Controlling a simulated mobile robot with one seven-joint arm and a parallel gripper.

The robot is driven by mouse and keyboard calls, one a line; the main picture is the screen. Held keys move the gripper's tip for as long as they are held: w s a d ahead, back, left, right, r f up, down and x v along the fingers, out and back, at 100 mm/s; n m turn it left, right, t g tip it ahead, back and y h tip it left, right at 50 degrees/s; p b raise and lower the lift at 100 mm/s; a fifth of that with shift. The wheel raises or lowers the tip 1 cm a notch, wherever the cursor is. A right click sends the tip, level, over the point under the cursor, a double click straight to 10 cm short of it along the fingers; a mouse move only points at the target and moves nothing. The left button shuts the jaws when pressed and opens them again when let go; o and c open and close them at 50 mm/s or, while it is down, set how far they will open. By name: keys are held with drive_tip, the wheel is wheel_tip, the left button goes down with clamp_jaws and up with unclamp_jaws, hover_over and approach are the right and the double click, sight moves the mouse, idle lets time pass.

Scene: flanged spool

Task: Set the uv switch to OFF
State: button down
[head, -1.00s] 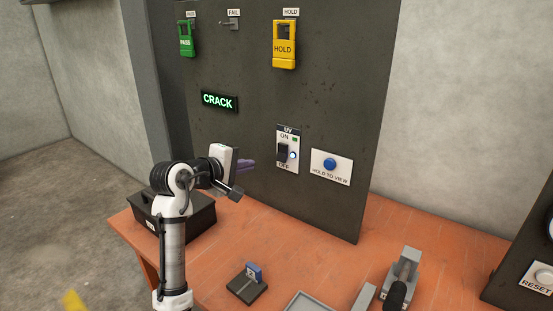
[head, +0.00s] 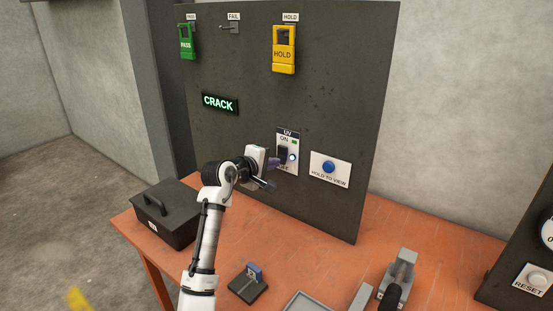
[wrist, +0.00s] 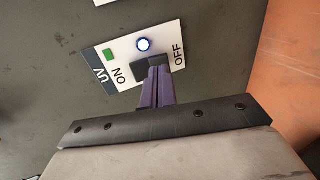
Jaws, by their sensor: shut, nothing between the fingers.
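The UV switch is a black lever (head: 283,153) on a white plate (head: 293,168) marked UV, with ON at the top and OFF at the bottom. A round blue-white light glows beside the lever, and a green rectangle sits by ON. My gripper (head: 277,162) is shut and empty, with its purple fingers at the lever. In the wrist view the plate (wrist: 101,79) is turned, with ON left and OFF right. The fingertips (wrist: 157,70) overlap the black lever (wrist: 147,70) and hide part of it. I cannot tell whether they touch it, or which way it is set.
A HOLD TO VIEW plate with a blue button (head: 329,167) is to the right. A lit CRACK sign (head: 220,103) and green and yellow tags are higher on the dark panel. A black box (head: 160,222) and a small blue-topped block (head: 253,274) stand on the orange table.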

sight(283, 162)
drive_tip(key=shift+x, duration=1.1)
drive_tip(key=shift+w+d+f+t+b, duration=0.15)
drive_tip(key=shift+d+f+t+b, duration=0.15)
drive_tip(key=shift+f+b, duration=0.15)
drive_tip(key=shift+a+r+h, duration=0.15)
drive_tip(key=shift+r+h, duration=0.15)
drive_tip(key=shift+r, duration=0.05)
drive_tip(key=shift+f, duration=0.1)
